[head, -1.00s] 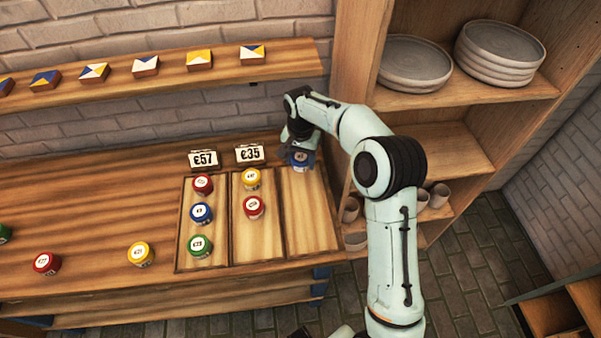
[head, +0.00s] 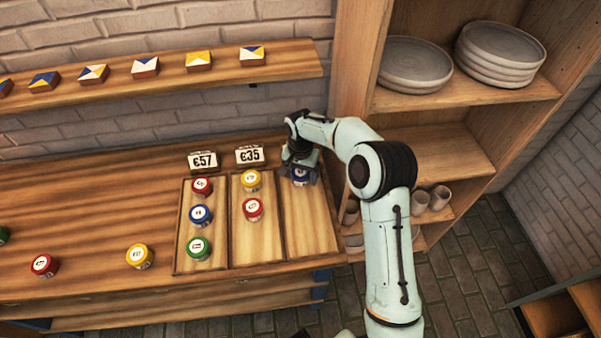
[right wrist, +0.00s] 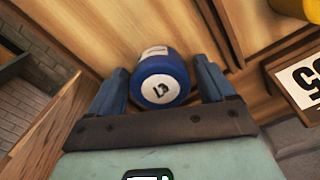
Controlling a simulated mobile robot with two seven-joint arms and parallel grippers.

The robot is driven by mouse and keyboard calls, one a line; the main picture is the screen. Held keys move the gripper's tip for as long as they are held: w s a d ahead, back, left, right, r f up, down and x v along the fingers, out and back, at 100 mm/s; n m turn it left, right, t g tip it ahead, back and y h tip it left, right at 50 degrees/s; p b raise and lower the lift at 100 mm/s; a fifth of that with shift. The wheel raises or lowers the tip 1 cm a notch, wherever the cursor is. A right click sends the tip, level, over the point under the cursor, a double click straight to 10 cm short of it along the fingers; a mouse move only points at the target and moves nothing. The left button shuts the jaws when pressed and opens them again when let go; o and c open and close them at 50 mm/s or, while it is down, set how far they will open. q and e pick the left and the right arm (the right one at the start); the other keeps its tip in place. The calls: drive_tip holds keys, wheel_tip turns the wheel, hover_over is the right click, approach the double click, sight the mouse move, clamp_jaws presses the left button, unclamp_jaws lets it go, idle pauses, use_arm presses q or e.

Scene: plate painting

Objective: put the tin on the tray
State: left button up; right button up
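A blue tin (head: 300,176) with a white lid label is upright at the back of the right-hand compartment of the wooden tray (head: 318,232). My right gripper (head: 301,172) is over it, pointing down, its fingers spread to either side of the tin. In the right wrist view the blue tin (right wrist: 162,82) sits between the two fingers (right wrist: 160,88), with narrow gaps beside it. The tray's left compartment holds a red, a blue and a green tin; its middle one holds a yellow tin (head: 250,181) and a red tin (head: 252,209). My left gripper is out of view.
Price signs (head: 203,161) (head: 250,154) stand behind the tray. A red tin (head: 44,266) and a yellow tin (head: 139,256) stand left of it. A shelf (head: 180,80) with painted tiles is above. A cabinet (head: 465,95) with plates and cups is at right.

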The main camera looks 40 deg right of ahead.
sight(301, 172)
wheel_tip(301, 172, up, 12)
drive_tip(key=p, duration=0.1)
drive_tip(key=shift+r, duration=0.2)
idle(0.4)
idle(0.5)
